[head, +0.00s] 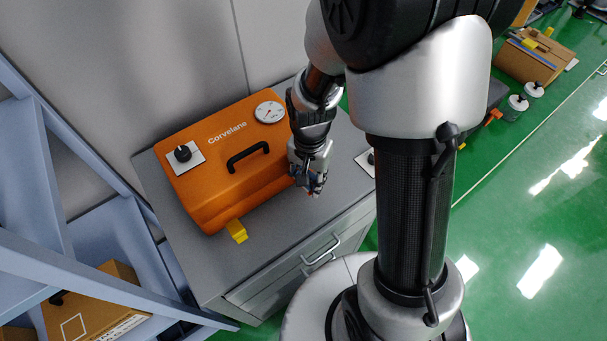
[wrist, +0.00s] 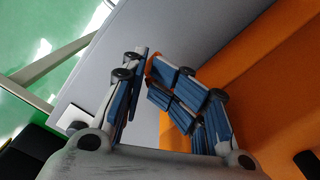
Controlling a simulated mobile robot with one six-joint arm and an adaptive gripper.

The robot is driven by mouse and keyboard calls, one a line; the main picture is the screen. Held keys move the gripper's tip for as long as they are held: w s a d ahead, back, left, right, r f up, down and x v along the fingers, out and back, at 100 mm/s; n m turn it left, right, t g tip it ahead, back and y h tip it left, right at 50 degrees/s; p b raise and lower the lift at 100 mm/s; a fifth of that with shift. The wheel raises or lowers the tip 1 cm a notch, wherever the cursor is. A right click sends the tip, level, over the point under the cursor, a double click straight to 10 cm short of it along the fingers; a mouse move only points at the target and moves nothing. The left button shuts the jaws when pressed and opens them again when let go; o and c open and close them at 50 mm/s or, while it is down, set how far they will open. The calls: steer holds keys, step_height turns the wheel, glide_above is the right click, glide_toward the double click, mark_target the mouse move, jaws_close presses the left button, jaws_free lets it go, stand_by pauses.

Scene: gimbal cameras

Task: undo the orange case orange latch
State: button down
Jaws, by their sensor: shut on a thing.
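The orange case (head: 205,190) lies closed on a grey cabinet top, with a black handle (head: 248,157) on its lid. Its right front corner is at my gripper (head: 314,188). In the wrist view my gripper (wrist: 149,85) is shut on the orange latch (wrist: 154,66); only a small orange part shows between the blue-padded fingers. The case's orange side (wrist: 270,90) fills the right of that view. A yellow latch (head: 237,231) sticks out at the front left of the case. The fingers hide most of the orange latch.
The grey cabinet top (head: 228,268) is clear in front of the case. A dial (head: 269,111) and a black knob (head: 183,153) are on the case's lid. A pale blue shelf frame (head: 45,150) stands at the left. Drawer handles (head: 321,249) stick out from the cabinet front.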

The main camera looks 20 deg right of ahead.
steer(key=r+p, duration=0.1)
steer(key=w+r+p, duration=0.1)
steer(key=r, duration=0.1)
steer(key=r+p, duration=0.1)
steer(key=shift+w+a+r, duration=0.3)
steer(key=shift+s+d+r+p, duration=0.1)
steer(key=shift+r+p, duration=0.7)
steer(key=shift+r, duration=0.05)
steer(key=shift+s+d+r+p, duration=0.1)
steer(key=shift+r+p, duration=0.65)
steer(key=shift+r, duration=0.05)
steer(key=s+r+n+t, duration=0.2)
steer(key=s+r+n, duration=0.2)
steer(key=s+r, duration=0.3)
steer(key=s+r+n+t, duration=0.2)
steer(key=s+r+n, duration=0.2)
steer(key=r, duration=1)
steer(key=s, duration=0.3)
steer(key=shift+s+r+t, duration=0.15)
steer(key=shift+r+t, duration=0.15)
steer(key=shift+t, duration=0.1)
steer(key=shift+a, duration=0.1)
